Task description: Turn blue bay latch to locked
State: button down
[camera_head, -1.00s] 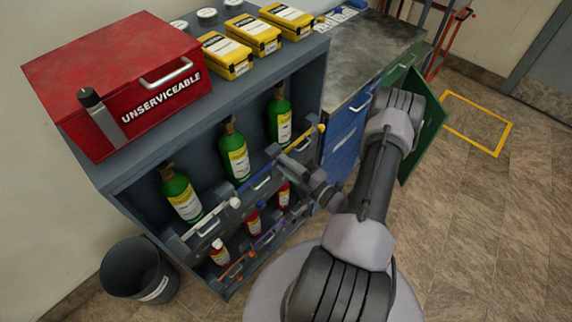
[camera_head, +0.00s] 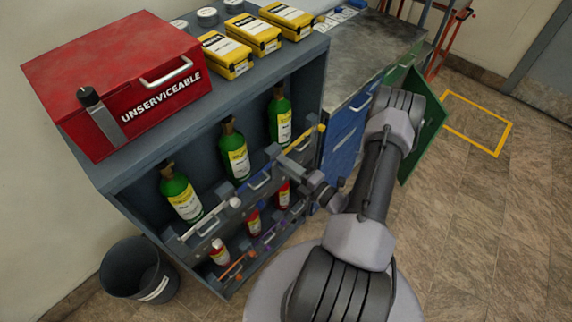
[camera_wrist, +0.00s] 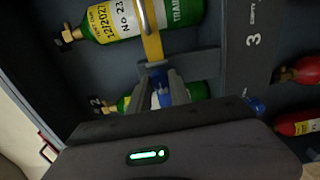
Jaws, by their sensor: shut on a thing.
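The blue bay latch (camera_wrist: 162,92) shows in the wrist view as a small blue piece between my fingers. My gripper (camera_wrist: 165,84) is shut on it. In the head view my gripper (camera_head: 283,160) reaches the front of the cabinet's upper shelf, beside the middle bay. There it and the wrist cover part of the latch, so I cannot read its exact angle. Green cylinders (camera_head: 235,158) stand upright in the upper bays behind the bars. The yellow latch bar (camera_wrist: 151,38) lies close to my fingers in the wrist view.
The grey cabinet (camera_head: 312,85) carries a red box (camera_head: 118,75) and yellow cases (camera_head: 253,35). Red cylinders (camera_head: 219,252) stand on the lower shelf. A bin (camera_head: 130,270) is at lower left. A green door (camera_head: 430,115) stands open at right, near clear floor.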

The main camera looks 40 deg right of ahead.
jog(key=c, duration=1.2)
grip_release()
jog(key=shift+s, duration=0.1)
jog(key=s+d+p, duration=0.1)
jog(key=s+p, duration=0.1)
jog(key=s, duration=1.5)
jog(key=shift+d+p, duration=0.15)
jog(key=shift+p, duration=0.15)
